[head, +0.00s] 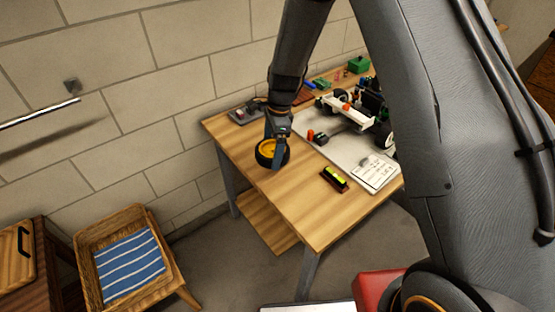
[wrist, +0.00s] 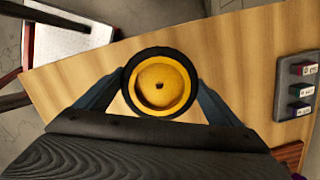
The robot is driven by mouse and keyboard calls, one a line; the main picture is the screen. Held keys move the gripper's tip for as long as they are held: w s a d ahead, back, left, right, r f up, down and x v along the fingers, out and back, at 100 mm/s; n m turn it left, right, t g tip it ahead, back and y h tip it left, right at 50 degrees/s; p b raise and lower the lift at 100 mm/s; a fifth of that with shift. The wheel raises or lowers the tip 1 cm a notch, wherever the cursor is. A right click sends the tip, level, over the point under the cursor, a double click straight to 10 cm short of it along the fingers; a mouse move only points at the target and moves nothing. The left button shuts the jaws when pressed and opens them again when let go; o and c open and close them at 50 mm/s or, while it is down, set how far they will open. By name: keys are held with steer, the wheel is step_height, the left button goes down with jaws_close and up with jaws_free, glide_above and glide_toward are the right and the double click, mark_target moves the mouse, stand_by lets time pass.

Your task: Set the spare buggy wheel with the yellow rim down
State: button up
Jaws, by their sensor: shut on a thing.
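The spare buggy wheel, with a black tyre and yellow rim, is held in my gripper (head: 274,157) over the left part of the wooden workbench (head: 305,205). In the head view the wheel (head: 266,152) shows its yellow rim beside the fingers. In the wrist view the wheel (wrist: 160,84) sits between the two blue-grey fingers (wrist: 158,100), one on each side of the tyre, with its rim facing the camera. I cannot tell whether the tyre touches the bench top or hangs just above it.
A white buggy (head: 350,107) stands on a pale mat (head: 318,147) at the right. A grey tray (head: 243,115) is at the back left. The bench's front left is clear.

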steer(key=shift+f+p, duration=0.65)
steer(key=shift+f, duration=2)
steer(key=shift+f, duration=0.2)
steer(key=o, duration=0.9)
steer(key=shift+r, duration=0.1)
steer(key=r+b, duration=0.1)
steer(key=r, duration=0.3)
steer(key=d+r+b, duration=0.1)
steer(key=r, duration=0.2)
steer(key=r+b, duration=0.1)
steer(key=r, duration=0.3)
steer(key=shift+w+d+r, duration=0.15)
steer(key=shift+d+r, duration=0.45)
steer(key=shift+r, duration=0.1)
steer(key=s+d+r+n, duration=0.2)
steer(key=s+d+n, duration=0.3)
steer(key=s, duration=0.2)
steer(key=s+d+r+n+t+h, duration=0.1)
steer(key=s+d+r+n, duration=0.2)
steer(key=s+d+n, duration=0.2)
steer(key=s+d+r+n, duration=0.2)
steer(key=s+d+n, duration=0.3)
steer(key=s, duration=0.6)
steer(key=shift+d+r+n+t+h, duration=0.25)
steer(key=shift+n+t+h, duration=0.05)
steer(key=shift+n+h, duration=0.1)
